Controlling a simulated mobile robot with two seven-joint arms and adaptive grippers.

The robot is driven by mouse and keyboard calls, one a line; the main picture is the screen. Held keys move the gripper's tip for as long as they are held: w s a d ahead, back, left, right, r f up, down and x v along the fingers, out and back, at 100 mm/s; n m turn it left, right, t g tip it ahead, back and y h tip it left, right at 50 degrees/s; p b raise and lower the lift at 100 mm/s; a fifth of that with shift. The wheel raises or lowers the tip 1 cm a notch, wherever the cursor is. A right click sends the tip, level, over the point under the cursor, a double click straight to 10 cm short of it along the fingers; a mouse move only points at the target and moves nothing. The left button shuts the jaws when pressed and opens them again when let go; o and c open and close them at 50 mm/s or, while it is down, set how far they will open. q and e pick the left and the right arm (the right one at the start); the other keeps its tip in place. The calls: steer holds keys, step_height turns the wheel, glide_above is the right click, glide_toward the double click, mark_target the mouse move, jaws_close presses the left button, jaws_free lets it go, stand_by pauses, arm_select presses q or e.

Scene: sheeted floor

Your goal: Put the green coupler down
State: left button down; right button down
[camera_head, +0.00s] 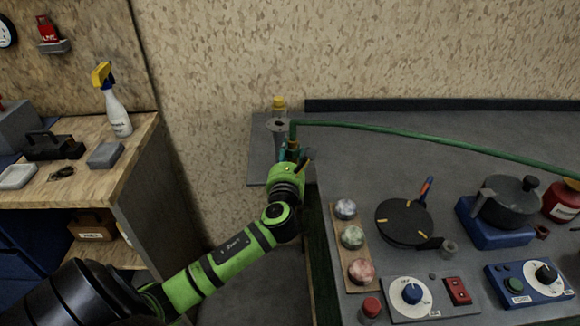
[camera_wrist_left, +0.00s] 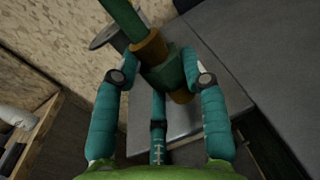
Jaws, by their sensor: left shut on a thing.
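The green coupler (camera_wrist_left: 160,72) has brown-orange collars at both ends and sits between the teal fingers of my left gripper (camera_wrist_left: 162,82). The fingers are shut around it. In the head view my left gripper (camera_head: 291,155) is at the left end of the grey bench, with the coupler partly hidden by the fingers. A green hose (camera_head: 400,133) runs from the coupler to the right across the bench. My right gripper is not in view.
A grey disc-topped post (camera_head: 278,124) with a yellow cap (camera_head: 279,102) stands just behind the gripper. The grey bench (camera_head: 350,155) is bare at the back left.

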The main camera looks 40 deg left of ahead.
arm_select(q)
step_height(320, 180, down, 4)
steer(key=shift+r+b, duration=0.15)
steer(key=shift+b, duration=0.2)
steer(key=shift+w+a+f, duration=0.15)
steer(key=shift+f, duration=0.05)
steer(key=shift+f, duration=0.1)
steer(key=c, duration=0.7)
jaws_free()
steer(key=shift+f, duration=0.1)
